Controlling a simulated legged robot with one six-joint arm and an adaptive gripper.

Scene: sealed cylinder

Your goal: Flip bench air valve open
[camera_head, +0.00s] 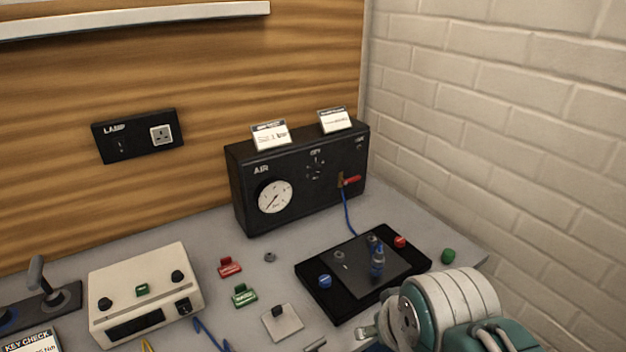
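The black air box (300,210), marked AIR, stands at the back of the bench against the wooden panel. The air valve with its red lever (351,181) is on the right part of its front face. The lever points right, roughly level, from a brass-coloured body. A blue hose (348,212) runs down from the valve to the black tray. A round white gauge (275,197) is on the left of the box. My arm's white and teal wrist shows at the lower right, apart from the valve. My gripper's fingers cannot be made out.
A black tray (313,281) with a small blue bottle-like part (377,262) stands before the box. A beige control box (146,300) is at left. Red (230,267) and green (244,295) tags lie between. A brick wall (500,130) bounds the right.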

